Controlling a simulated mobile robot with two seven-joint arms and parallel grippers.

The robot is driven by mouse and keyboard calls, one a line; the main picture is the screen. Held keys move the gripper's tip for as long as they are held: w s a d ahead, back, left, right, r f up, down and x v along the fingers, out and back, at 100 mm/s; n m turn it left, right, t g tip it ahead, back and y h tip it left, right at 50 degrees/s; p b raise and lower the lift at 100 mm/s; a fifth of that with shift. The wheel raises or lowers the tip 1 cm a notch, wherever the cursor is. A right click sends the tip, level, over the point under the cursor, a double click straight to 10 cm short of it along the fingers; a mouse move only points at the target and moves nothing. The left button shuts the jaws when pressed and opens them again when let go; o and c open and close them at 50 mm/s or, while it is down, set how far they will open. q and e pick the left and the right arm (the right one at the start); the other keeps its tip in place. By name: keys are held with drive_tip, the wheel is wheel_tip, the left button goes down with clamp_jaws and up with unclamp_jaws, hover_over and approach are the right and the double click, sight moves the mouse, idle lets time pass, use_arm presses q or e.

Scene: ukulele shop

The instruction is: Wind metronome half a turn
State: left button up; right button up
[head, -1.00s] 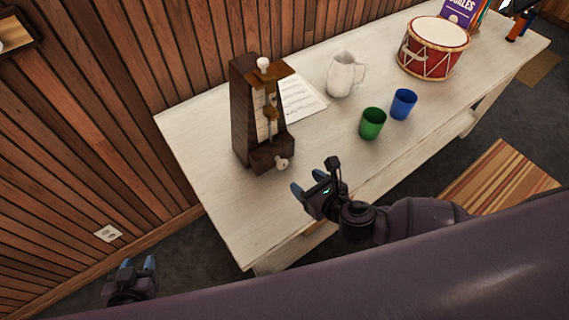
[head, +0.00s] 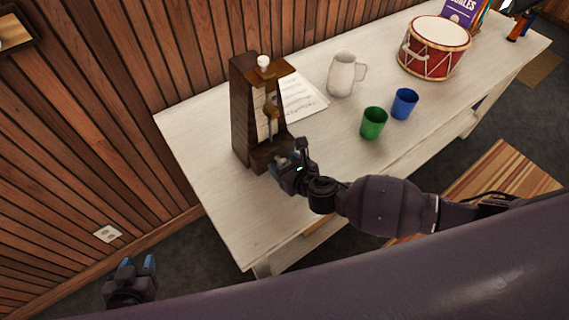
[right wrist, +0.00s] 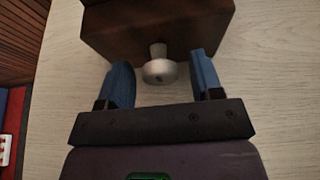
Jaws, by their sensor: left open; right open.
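The dark wooden metronome (head: 243,125) stands upright on the left part of the white table. In the right wrist view its base (right wrist: 158,28) carries a pale metal winding key (right wrist: 159,70) that sticks out towards me. My right gripper (right wrist: 161,82) is open, with its blue fingers on either side of the key and a gap on both sides. In the head view my right gripper (head: 284,166) is at the metronome's front and hides the key. My left gripper (head: 137,268) is open and empty, low at the left, away from the table.
A sheet of music (head: 303,101) lies beside the metronome. A white pitcher (head: 341,75), a green cup (head: 373,123), a blue cup (head: 404,104) and a red drum (head: 435,50) stand further right on the table (head: 215,205). The table's front left area is clear.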

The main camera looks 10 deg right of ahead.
drive_tip(key=c, duration=0.9)
drive_tip(key=shift+d+m+y, duration=0.1)
drive_tip(key=shift+m+y, duration=0.8)
drive_tip(key=shift+m, duration=0.3)
drive_tip(key=shift+w+d+m+g+y+b, duration=0.1)
drive_tip(key=shift+m+g+y+b, duration=0.2)
drive_tip(key=shift+m+y+b, duration=0.6)
drive_tip(key=shift+m, duration=0.3)
drive_tip(key=o, duration=0.9)
